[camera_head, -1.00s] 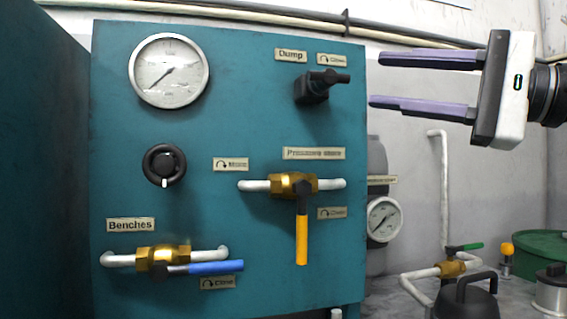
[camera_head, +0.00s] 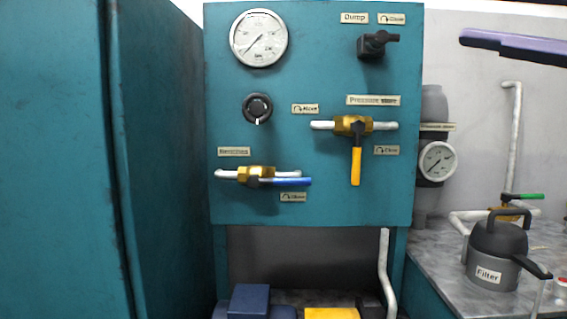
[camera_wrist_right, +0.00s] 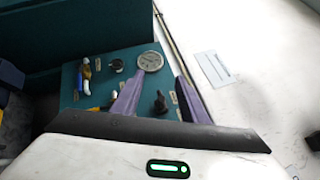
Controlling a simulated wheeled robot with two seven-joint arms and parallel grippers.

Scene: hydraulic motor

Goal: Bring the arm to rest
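My right gripper shows in the head view only as one purple finger (camera_head: 515,45) at the top right edge, to the right of the teal panel. In the right wrist view my right gripper (camera_wrist_right: 156,88) has its two purple fingers spread with nothing between them. It is apart from the teal panel (camera_head: 310,200), which lies beyond the fingertips. The panel carries a black Dump lever (camera_head: 378,43), a yellow-handled valve (camera_head: 356,165) pointing down, a blue-handled valve (camera_head: 285,182) lying level, and a black knob (camera_head: 257,108). My left gripper is not in view.
A teal cabinet wall (camera_head: 60,160) stands at the left. A pressure gauge (camera_head: 259,38) sits at the panel's top left. At the right, a grey Filter pot (camera_head: 495,255) stands on a worktop, near a green-handled valve (camera_head: 523,196) and a second gauge (camera_head: 437,161).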

